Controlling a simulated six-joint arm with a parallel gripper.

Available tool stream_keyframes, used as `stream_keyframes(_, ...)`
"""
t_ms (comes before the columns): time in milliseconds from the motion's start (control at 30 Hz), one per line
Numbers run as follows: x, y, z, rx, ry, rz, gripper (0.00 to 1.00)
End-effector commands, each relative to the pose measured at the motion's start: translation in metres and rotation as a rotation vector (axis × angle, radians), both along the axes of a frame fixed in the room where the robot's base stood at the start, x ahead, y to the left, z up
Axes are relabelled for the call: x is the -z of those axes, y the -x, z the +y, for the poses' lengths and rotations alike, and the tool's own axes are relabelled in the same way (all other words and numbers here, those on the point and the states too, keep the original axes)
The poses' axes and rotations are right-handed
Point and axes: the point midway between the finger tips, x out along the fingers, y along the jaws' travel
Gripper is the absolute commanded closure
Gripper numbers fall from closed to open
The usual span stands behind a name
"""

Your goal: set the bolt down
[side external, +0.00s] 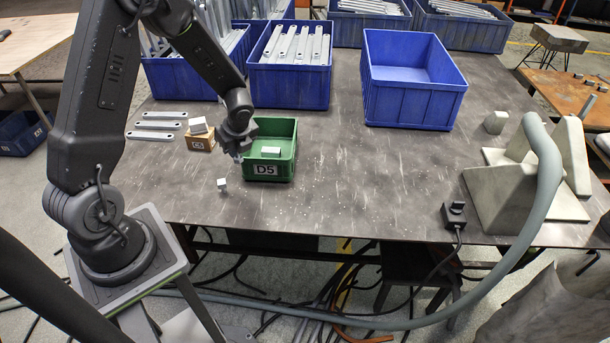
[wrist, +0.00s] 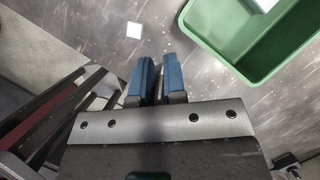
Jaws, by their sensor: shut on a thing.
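My gripper (side external: 238,152) hangs just left of a green bin labelled D5 (side external: 266,178), over the grey table. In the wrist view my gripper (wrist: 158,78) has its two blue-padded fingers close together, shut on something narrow. I take this to be the bolt, but it is almost wholly hidden between the fingers, and its shape and tilt cannot be made out. The green bin also shows at the upper right of the wrist view (wrist: 222,50), to the right of the fingers and apart from them.
A white block (side external: 270,150) shows in the green bin. A small white cube (side external: 222,184) lies on the table near the bin. A wooden block (side external: 200,141) and flat grey brackets (side external: 157,125) lie to the left. Blue crates (side external: 415,105) stand behind.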

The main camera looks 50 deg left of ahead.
Motion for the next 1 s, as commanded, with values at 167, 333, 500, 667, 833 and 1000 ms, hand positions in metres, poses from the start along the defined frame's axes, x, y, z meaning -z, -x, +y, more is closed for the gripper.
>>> stream_keyframes(167,-0.028,-0.001,0.001,-0.001,-0.002,-0.005,1.00)
stream_keyframes(333,-0.031,-0.027,-0.007,0.075,0.001,0.001,1.00)
stream_keyframes(500,-0.030,-0.065,-0.020,0.184,0.002,0.004,1.00)
stream_keyframes(667,-0.030,-0.113,-0.044,0.332,0.003,0.004,1.00)
stream_keyframes(833,-0.029,-0.169,-0.085,0.526,0.006,0.005,1.00)
stream_keyframes(1000,-0.030,-0.204,-0.118,0.667,0.006,0.004,1.00)
